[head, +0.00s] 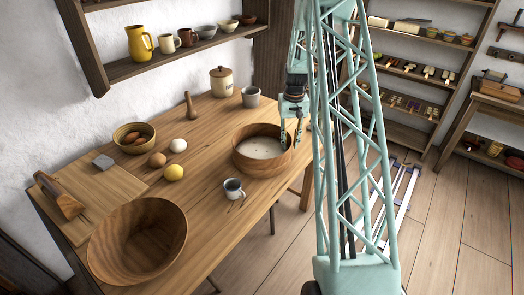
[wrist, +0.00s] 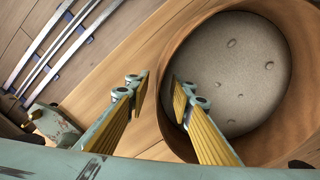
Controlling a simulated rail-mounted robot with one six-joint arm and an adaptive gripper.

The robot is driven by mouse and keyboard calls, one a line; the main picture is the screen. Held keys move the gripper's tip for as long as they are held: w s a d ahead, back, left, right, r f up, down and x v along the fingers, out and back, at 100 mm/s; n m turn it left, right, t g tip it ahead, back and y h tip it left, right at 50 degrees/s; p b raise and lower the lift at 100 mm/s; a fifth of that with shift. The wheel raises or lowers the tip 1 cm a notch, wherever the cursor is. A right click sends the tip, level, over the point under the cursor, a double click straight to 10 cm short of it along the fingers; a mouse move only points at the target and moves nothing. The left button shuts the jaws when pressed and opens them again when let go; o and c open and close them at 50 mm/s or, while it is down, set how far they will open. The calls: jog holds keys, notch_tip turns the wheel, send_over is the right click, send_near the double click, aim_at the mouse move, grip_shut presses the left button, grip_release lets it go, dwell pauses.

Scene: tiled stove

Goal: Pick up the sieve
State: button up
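The sieve (head: 240,159) is a round wooden hoop with a pale, speckled bottom, standing on the table toward its right edge. It fills the right of the wrist view (wrist: 297,22), where its bottom looks grey with several small bumps. My gripper (head: 291,138) is at the sieve's right side in the head view, pointing down. In the wrist view my gripper (wrist: 158,88) is open, with a gap between the yellow-padded fingers. The right finger overlaps the hoop's wall and the left one is outside over the table. Contact with the rim cannot be told.
A small mug (head: 233,189) stands close in front of the sieve. A grey cup (head: 251,97) and a lidded jar (head: 221,82) stand behind it. A large wooden bowl (head: 137,240), a lemon (head: 173,173) and an egg bowl (head: 134,137) are to the left.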

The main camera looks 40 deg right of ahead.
jog(key=shift+c, duration=0.2)
grip_shut()
jog(key=shift+r, duration=0.35)
dwell(0.4)
jog(key=shift+r+p, duration=0.6)
jog(key=shift+r, duration=4.05)
jog(key=shift+r, duration=0.1)
notch_tip(320, 180, up, 8)
jog(key=p, duration=0.3)
jog(key=shift+f+p, duration=0.2)
jog(key=shift+p, duration=0.2)
